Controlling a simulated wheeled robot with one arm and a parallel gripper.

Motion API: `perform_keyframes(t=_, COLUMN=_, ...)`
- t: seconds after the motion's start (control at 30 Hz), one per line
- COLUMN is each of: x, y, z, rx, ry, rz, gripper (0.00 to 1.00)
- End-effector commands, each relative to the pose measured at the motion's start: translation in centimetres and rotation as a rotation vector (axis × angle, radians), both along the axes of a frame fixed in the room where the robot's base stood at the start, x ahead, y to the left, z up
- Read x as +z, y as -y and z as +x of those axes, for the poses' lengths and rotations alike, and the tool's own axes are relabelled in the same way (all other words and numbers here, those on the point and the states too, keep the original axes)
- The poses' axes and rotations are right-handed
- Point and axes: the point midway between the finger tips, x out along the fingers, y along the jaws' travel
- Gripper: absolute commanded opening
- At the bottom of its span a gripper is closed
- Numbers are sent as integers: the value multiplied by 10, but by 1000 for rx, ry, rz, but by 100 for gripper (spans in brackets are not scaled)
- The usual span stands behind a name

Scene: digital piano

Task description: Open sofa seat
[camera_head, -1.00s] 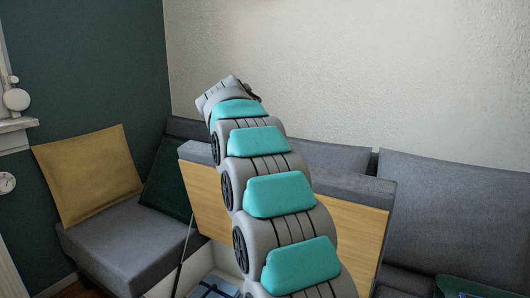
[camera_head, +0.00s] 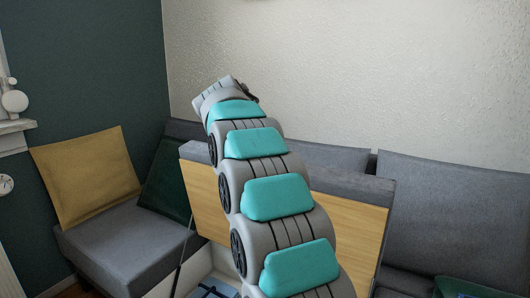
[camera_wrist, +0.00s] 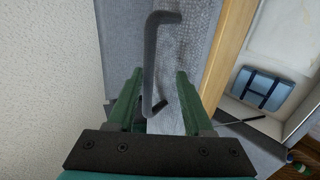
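The sofa seat (camera_head: 345,215) is tilted up steeply, its wooden underside facing the head camera and its grey cushioned edge on top. In the wrist view its wooden edge (camera_wrist: 228,45) runs beside the grey fabric. A dark, bent handle or strap (camera_wrist: 152,60) lies over the fabric. In the head view my arm reaches over the raised seat, and the fingers are hidden.
Below the seat is an open white compartment holding a blue item (camera_wrist: 264,88). A thin dark rod (camera_head: 184,250) stands by the seat's left side. A yellow cushion (camera_head: 88,177) and a green cushion (camera_head: 168,180) lie left. A pale wall (camera_head: 370,75) rises behind.

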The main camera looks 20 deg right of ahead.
Motion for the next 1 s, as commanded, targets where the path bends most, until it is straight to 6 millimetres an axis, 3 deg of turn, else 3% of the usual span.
perform_keyframes(t=0.43, x=45, y=-38, z=-27, rx=1, ry=5, rz=-2, gripper=47)
perform_keyframes(t=1.0, x=49, y=-42, z=-31, rx=-1, ry=-1, rz=3, gripper=47)
